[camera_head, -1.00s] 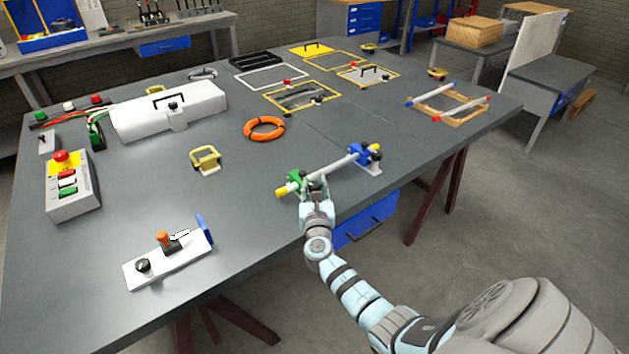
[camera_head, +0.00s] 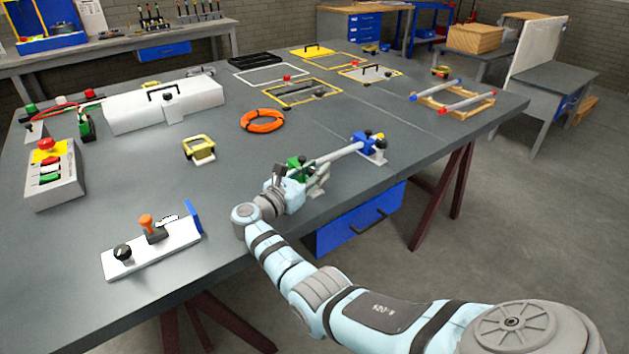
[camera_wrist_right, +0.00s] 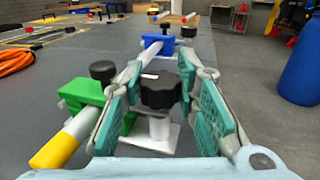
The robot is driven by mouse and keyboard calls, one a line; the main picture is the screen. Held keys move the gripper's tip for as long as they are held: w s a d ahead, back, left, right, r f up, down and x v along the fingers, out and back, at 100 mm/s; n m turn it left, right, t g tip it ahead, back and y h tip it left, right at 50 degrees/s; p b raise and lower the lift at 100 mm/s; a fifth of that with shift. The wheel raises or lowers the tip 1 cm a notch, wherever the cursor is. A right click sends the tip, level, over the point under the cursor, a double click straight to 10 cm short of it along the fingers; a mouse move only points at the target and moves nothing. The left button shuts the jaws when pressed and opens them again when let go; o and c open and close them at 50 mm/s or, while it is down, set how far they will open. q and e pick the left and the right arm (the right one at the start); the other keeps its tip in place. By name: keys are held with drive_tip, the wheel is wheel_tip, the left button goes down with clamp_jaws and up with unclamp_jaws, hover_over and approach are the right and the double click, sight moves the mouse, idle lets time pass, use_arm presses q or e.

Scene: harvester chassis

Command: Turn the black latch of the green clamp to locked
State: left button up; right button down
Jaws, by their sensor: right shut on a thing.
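The green clamp (camera_head: 297,164) sits around the near left end of a white tube (camera_head: 338,156) at the table's front edge. It also shows at left in the right wrist view (camera_wrist_right: 80,92). Its black latch (camera_wrist_right: 160,92) is a lobed knob on the clamp's side. My right gripper (camera_wrist_right: 163,82) is shut on this latch, with a teal-padded finger on each side of it. In the head view my right gripper (camera_head: 291,188) partly hides the clamp and covers the latch. My left gripper is not in view.
A blue clamp (camera_head: 364,146) holds the tube's far end. The tube's yellow end (camera_wrist_right: 52,150) lies close to my left finger in the wrist view. A yellow-framed block (camera_head: 199,149), an orange ring (camera_head: 262,121) and a white latch plate (camera_head: 150,253) lie to the left.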

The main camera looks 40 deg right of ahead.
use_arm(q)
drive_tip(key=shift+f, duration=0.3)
use_arm(e)
drive_tip(key=c, duration=1.2)
unclamp_jaws()
drive_tip(key=v, duration=0.8)
drive_tip(key=shift+w, duration=0.1)
drive_tip(key=shift+d, duration=0.1)
